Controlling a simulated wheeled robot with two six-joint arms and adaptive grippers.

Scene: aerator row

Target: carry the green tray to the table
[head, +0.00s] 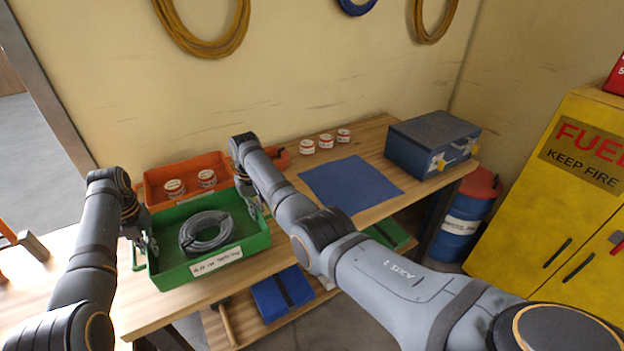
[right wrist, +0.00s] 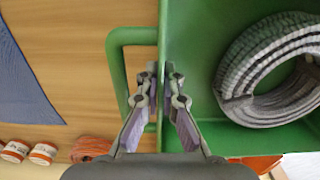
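The green tray (head: 262,240) sits on the wooden bench (head: 190,305), with a coil of grey hose (head: 206,232) inside and a white label on its front wall. My left gripper (head: 144,246) is at the tray's left wall; whether it is closed on it is too small to tell. My right gripper (head: 256,207) is at the right wall. In the right wrist view, my right gripper (right wrist: 162,85) has a finger on each side of the tray wall (right wrist: 163,40), its tips against it, beside the green handle (right wrist: 116,75). The grey hose also shows there (right wrist: 270,75).
Behind the tray is an orange tray (head: 160,178) with two cans. A blue mat (head: 350,184), several small cans (head: 325,141) and a blue box (head: 432,145) stand to the right. A blue barrel (head: 463,225) and yellow cabinet (head: 560,200) are beyond the bench's right end.

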